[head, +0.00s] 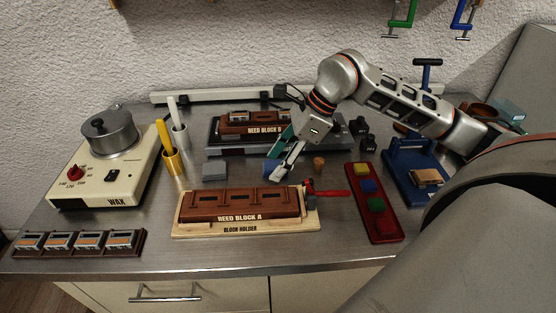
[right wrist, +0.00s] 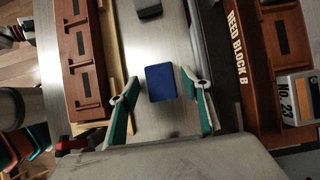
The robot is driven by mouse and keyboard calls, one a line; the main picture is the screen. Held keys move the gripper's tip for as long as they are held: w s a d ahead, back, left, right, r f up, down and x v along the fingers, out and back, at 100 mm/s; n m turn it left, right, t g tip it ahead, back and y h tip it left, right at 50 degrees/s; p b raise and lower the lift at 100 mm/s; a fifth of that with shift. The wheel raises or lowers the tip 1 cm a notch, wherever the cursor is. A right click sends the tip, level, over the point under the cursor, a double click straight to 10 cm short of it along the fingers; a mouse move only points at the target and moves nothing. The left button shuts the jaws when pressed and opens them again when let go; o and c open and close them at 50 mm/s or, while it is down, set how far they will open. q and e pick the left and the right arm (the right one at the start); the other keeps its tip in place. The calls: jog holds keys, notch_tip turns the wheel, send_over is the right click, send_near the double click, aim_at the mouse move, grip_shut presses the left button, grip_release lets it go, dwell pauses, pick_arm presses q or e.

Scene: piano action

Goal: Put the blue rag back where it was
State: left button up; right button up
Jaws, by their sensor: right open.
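The blue rag (head: 270,167) is a small folded dark-blue square on the steel bench, between Reed Block A and Reed Block B. My right gripper (head: 273,168) is open over it and partly hides it in the head view. In the right wrist view the rag (right wrist: 160,83) shows between the two teal-backed fingers of the gripper (right wrist: 158,77), with a gap on both sides. I cannot tell how far the fingertips are above the bench. My left gripper is not in view.
Reed Block A (head: 240,205) sits in its wooden holder in front, with a red-handled tool (head: 328,193) at its right end. Reed Block B (head: 262,129) is behind. A grey block (head: 215,170) lies left of the rag. A red tray (head: 375,222) with coloured pieces is at right.

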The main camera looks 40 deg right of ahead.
jog(key=v, duration=1.2)
jog(key=shift+s, duration=0.1)
